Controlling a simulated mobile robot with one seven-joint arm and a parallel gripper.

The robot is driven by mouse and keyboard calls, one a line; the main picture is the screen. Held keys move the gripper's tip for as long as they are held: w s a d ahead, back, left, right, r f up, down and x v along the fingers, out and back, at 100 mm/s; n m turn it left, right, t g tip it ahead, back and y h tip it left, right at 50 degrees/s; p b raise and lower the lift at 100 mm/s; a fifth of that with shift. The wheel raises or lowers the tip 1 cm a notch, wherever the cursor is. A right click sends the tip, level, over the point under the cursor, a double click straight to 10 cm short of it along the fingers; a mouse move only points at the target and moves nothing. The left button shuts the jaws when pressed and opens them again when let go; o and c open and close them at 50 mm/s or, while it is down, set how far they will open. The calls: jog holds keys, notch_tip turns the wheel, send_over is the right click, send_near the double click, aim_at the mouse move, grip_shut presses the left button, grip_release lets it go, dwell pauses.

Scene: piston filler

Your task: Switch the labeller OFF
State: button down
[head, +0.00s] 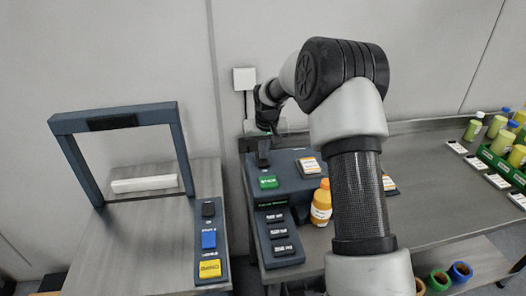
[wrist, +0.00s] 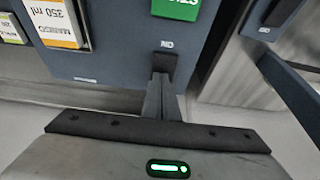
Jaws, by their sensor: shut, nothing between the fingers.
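The labeller (head: 290,180) is a dark blue-grey housing in the middle of the head view, with a green button (head: 268,182) on top. In the wrist view its top face (wrist: 110,60) shows a small black switch (wrist: 164,62) beside the green button (wrist: 177,8). An upside-down white mark by the switch seems to read ON. My gripper (wrist: 162,82) is shut and empty, its fingertips right at the near edge of the switch. I cannot tell whether they touch it.
A MANGO 350 ml card (wrist: 55,20) lies on the labeller. A panel with black buttons (head: 282,232) and an orange bottle (head: 321,203) are in front. A framed machine (head: 118,118) with blue and yellow buttons stands left, across a gap. Bottles and cards are far right.

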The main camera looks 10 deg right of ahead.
jog(key=shift+s, duration=0.1)
jog(key=shift+r, duration=0.35)
jog(key=p+v, duration=0.1)
jog(key=v, duration=1.2)
jog(key=shift+w+r+p, duration=0.25)
jog(key=shift+p, duration=0.1)
jog(key=shift+w, duration=0.1)
jog(key=shift+w+a+r, duration=0.15)
jog(key=shift+w+a, duration=0.15)
jog(key=shift+w, duration=0.3)
send_over(263, 165)
jog(key=w, duration=0.4)
jog(key=f, duration=1.1)
jog(key=shift+s+a+f, duration=0.15)
jog(key=shift+s+f, duration=0.1)
jog(key=shift+f, duration=0.1)
jog(key=shift+x, duration=0.85)
